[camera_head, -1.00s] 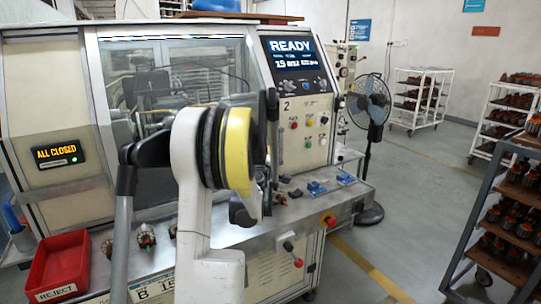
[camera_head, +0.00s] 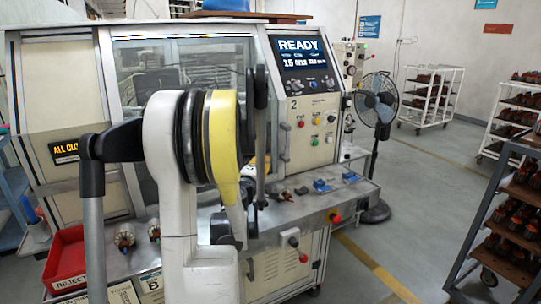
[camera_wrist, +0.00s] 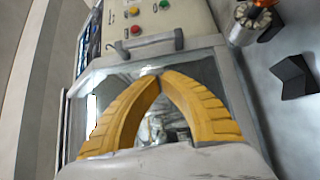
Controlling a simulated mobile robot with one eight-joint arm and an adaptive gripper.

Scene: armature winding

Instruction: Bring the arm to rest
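My gripper (camera_wrist: 153,76) shows in the wrist view as two yellow ribbed fingers. They curve inward and their tips meet, with nothing held between them. Behind them is the machine's window, seen tilted. In the head view my raised, bent arm stands in front of the winding machine (camera_head: 70,95), and the gripper's fingers cannot be made out clearly there. The machine's screen (camera_head: 298,55) reads READY.
A red REJECT bin (camera_head: 66,258) and armatures (camera_head: 124,238) are at the machine's front left. Blue fixtures (camera_head: 322,186) lie on its ledge. A fan (camera_head: 376,100) stands right of it. A loaded cart (camera_head: 500,215) is at far right; the floor between is open.

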